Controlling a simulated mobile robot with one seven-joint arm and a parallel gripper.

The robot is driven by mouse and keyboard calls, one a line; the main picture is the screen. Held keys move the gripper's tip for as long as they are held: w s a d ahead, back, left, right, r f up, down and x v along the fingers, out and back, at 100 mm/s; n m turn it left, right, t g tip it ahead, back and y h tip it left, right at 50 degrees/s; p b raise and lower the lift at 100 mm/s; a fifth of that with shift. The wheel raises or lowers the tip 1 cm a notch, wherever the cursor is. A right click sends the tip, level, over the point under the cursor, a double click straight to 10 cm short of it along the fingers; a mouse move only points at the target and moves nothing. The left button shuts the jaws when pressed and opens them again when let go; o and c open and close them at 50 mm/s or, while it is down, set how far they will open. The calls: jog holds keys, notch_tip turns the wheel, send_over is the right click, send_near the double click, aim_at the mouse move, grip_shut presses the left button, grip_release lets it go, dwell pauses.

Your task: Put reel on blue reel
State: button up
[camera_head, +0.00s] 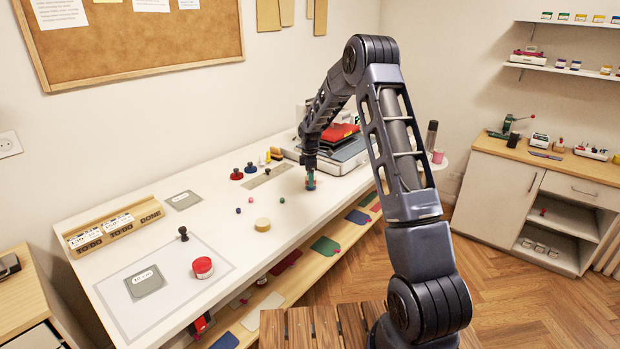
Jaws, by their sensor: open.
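My gripper (310,172) points down over the right part of the long white table (220,231). Directly below it is a small teal-blue reel-like thing (311,184) with a brownish edge. The gripper covers its top, so I cannot tell whether the fingers are around it or just above it, or whether it is one reel or two stacked. The jaws are open. No other reel can be made out for certain on the table.
A grey case (345,153) stands behind my gripper. A wooden holder (115,228) is at the left.

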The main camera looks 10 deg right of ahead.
notch_tip(320, 180, up, 12)
jog(key=s+d+r+m+t, duration=0.1)
jog(key=s+d+r+m, duration=0.45)
jog(key=s+r, duration=0.7)
jog(key=s+d+r+m+t, duration=0.1)
jog(key=s+d+r+m, duration=0.15)
jog(key=s, duration=0.55)
jog(key=s+d+r+m+t, duration=0.1)
jog(key=s+d+r+m, duration=0.15)
jog(key=s, duration=0.55)
jog(key=s+d+r+m, duration=0.2)
jog(key=s+d+m, duration=0.15)
jog(key=s, duration=0.45)
jog(key=s+d+f+m, duration=0.1)
jog(key=s+m, duration=0.1)
jog(key=s, duration=0.4)
jog(key=s+d+f+m+t, duration=0.1)
jog(key=s+f+m, duration=0.1)
jog(key=s, duration=0.5)
jog(key=shift+d+f+t, duration=0.15)
jog(key=shift+d+t, duration=0.1)
jog(key=shift+t, duration=0.05)
